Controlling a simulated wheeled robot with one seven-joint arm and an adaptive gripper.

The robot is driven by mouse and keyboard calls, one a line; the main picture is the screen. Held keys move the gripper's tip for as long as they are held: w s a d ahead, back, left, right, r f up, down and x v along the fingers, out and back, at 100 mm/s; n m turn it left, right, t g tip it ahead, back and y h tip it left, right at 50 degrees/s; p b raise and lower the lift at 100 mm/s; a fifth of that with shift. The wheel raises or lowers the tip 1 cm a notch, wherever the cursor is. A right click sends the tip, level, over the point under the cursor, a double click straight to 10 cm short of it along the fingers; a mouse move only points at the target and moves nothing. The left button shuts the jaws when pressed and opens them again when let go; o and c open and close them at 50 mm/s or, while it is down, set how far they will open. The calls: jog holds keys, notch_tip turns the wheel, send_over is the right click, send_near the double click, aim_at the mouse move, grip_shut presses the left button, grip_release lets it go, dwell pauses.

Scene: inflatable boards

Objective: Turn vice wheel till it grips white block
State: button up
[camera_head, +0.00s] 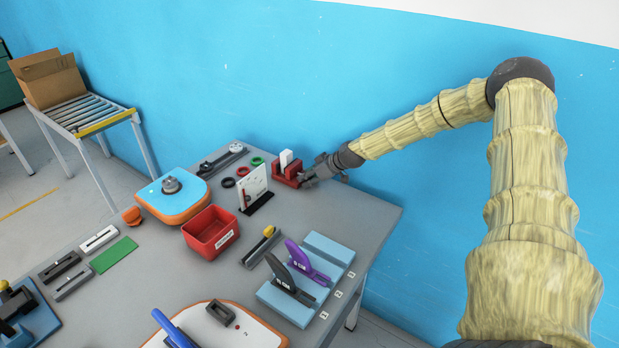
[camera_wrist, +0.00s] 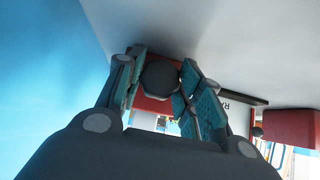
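The red vice (camera_head: 284,178) stands at the back edge of the grey table, by the blue wall. The white block (camera_head: 286,158) stands upright between its jaws; whether they press on it cannot be told. My gripper (camera_head: 312,174) is at the vice's right side. In the wrist view the dark round vice wheel (camera_wrist: 160,78) sits between the fingertips of my gripper (camera_wrist: 164,76), with finger pads against it on both sides. Part of the red vice body (camera_wrist: 150,104) shows behind the wheel. The white block is not clear in the wrist view.
A white panel on a dark base (camera_head: 254,188) stands just in front of the vice. A red bin (camera_head: 211,231) and blue boards with handles (camera_head: 305,270) stand nearer. The blue wall (camera_head: 400,190) is close behind.

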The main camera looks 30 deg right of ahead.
jog(key=shift+f+b, duration=0.2)
jog(key=shift+b, duration=0.5)
jog(key=shift+d+y+b, duration=0.1)
jog(key=shift+y+b, duration=0.2)
jog(key=shift+b, duration=0.35)
jog(key=shift+r+m, duration=0.25)
jog(key=shift+m, duration=0.05)
jog(key=o, duration=1)
jog(key=shift+o, duration=0.2)
jog(key=v, duration=1.2)
jog(key=shift+w+d, duration=0.2)
jog(key=shift+d, duration=0.05)
